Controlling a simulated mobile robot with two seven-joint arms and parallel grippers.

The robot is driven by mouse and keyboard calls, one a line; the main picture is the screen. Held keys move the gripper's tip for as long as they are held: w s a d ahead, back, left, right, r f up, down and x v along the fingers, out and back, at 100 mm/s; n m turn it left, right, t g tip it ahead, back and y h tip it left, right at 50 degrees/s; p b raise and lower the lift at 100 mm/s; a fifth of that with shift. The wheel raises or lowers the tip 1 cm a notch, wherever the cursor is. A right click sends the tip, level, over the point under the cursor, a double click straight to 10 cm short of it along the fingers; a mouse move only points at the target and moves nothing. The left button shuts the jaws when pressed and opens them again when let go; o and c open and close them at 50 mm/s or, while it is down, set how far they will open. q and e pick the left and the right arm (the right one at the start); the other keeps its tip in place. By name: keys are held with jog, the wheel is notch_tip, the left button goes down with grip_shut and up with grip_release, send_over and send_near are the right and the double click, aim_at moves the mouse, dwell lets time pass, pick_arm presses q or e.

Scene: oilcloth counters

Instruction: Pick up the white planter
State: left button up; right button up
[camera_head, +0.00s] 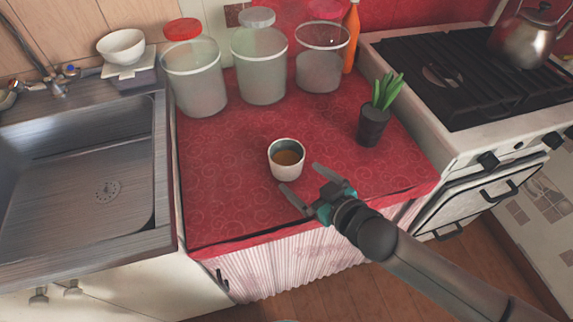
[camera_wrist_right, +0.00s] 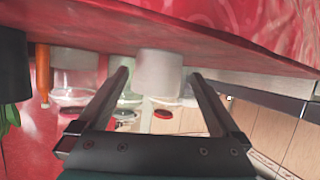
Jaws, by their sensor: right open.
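The white planter (camera_head: 286,166), a small round pot with brown contents, stands upright on the red counter. It also shows in the right wrist view (camera_wrist_right: 160,70), where it appears between my two fingers and beyond their tips. My right gripper (camera_head: 300,178) is open and empty, at the planter's lower right in the head view. Its fingers point toward the planter, one tip near its lower edge and the other to its right. I cannot tell whether they touch it. My left gripper is not in view.
A dark pot with a green plant (camera_head: 374,125) stands to the right. Several clear jars and an orange bottle (camera_head: 351,40) stand at the back. The sink (camera_head: 100,180) is left, the stove (camera_head: 450,75) right. The red counter (camera_head: 225,190) is bare around the planter.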

aim_at(296, 172)
jog(key=shift+w+a+f, duration=0.15)
jog(key=shift+w+a, duration=0.05)
jog(key=shift+w, duration=0.1)
jog(key=b+x, duration=0.1)
jog(key=x, duration=0.3)
jog(key=shift+b, duration=0.3)
jog(key=shift+w+a, duration=0.2)
jog(key=shift+w, duration=0.1)
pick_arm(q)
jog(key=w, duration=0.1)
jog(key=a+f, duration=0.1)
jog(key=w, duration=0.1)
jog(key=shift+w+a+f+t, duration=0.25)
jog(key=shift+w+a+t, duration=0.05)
pick_arm(e)
jog(key=shift+c, duration=0.4)
jog(key=c, duration=0.9)
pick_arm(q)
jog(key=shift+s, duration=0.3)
pick_arm(e)
jog(key=shift+c, duration=0.5)
